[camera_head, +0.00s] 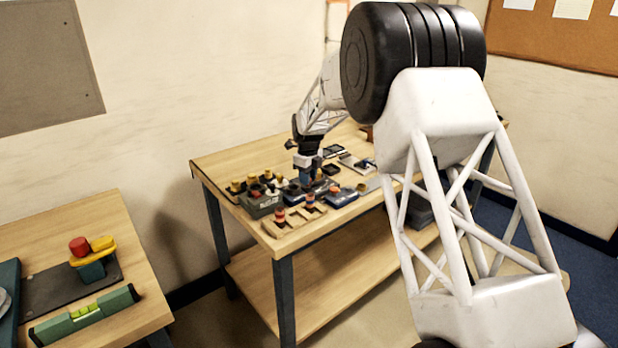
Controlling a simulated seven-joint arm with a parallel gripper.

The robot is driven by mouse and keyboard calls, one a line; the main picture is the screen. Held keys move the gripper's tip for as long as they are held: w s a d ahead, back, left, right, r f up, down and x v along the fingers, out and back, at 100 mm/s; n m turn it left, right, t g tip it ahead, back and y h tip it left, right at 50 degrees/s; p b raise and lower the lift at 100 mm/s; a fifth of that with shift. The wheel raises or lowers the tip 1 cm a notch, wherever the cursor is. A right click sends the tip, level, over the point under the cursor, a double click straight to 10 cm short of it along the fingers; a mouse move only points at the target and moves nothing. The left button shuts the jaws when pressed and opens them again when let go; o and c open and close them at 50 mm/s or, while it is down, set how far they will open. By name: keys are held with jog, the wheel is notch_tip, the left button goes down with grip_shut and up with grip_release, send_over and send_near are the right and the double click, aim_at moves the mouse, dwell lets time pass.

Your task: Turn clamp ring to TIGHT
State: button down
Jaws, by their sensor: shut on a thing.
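My gripper (306,178) points down over the cluttered workbench (215,160), among the small fixtures near its middle. It is shut on a small part that I cannot identify at this size, because the fingers and wrist cover it. A dark blue block (341,197) stands just right of the gripper, and a grey-green block with knobs (262,207) stands to its left. I cannot make out the clamp ring or any TIGHT mark in this view.
A wooden rack (289,225) with red-topped pieces lies at the bench's front edge. Small trays (356,163) lie behind and right of the gripper. A second table at left holds a green level (84,314) and a red-and-yellow fixture (92,255).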

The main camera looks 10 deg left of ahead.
jog(key=shift+a, duration=0.1)
dwell(0.3)
jog(key=c, duration=0.9)
grip_release()
jog(key=shift+r, duration=3.95)
